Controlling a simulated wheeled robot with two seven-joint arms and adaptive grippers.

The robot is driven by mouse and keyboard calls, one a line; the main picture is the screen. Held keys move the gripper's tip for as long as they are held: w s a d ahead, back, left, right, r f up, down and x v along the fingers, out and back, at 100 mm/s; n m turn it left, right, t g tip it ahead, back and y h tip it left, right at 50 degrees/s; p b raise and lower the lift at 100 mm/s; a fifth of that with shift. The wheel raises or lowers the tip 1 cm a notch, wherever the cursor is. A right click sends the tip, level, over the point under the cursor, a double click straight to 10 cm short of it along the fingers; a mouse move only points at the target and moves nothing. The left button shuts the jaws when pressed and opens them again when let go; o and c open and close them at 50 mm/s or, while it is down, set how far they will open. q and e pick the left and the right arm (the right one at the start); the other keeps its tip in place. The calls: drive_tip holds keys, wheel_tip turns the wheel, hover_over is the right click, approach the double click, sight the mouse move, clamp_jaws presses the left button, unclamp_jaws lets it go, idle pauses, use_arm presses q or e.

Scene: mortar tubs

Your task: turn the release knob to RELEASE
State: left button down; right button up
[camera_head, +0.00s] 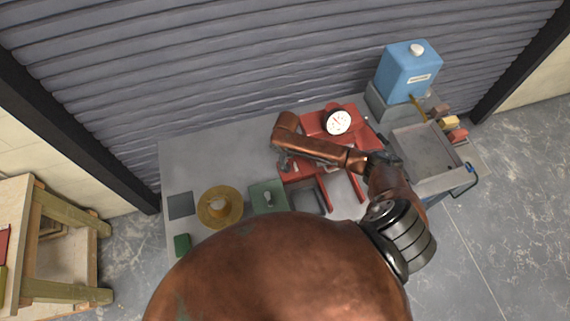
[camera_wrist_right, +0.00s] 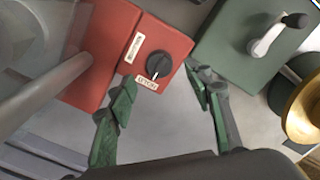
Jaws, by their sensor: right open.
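The release knob (camera_wrist_right: 158,66) is a round black knob on the end of a red housing (camera_wrist_right: 180,42) in the right wrist view. Two pale labels sit beside it, one at its upper left and one just below; their print is too small to read surely. A light mark on the knob points toward the lower label. My right gripper (camera_wrist_right: 163,95) is open, with its green-padded fingers spread to either side below the knob and nothing between them. In the head view my right gripper (camera_head: 284,163) is over the red stand (camera_head: 325,120). The knob is not discernible there.
A green box with a crank (camera_wrist_right: 262,38) stands close right of the knob; it also shows in the head view (camera_head: 268,197). A brass-coloured spool (camera_head: 219,207) is left of it. A white dial (camera_head: 338,122), grey tray (camera_head: 425,155) and blue canister (camera_head: 408,72) lie right.

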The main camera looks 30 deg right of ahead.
sight(287, 165)
wheel_tip(287, 165, down, 4)
drive_tip(key=shift+w+d+f+p, duration=0.1)
drive_tip(key=shift+w+p, duration=0.05)
drive_tip(key=shift+p, duration=0.15)
drive_tip(key=shift+f, duration=0.55)
drive_tip(key=c, duration=1.1)
use_arm(q)
drive_tip(key=shift+w+r, duration=0.15)
drive_tip(key=shift+r, duration=0.25)
use_arm(e)
drive_tip(key=shift+c, duration=0.3)
use_arm(q)
drive_tip(key=shift+w, duration=0.1)
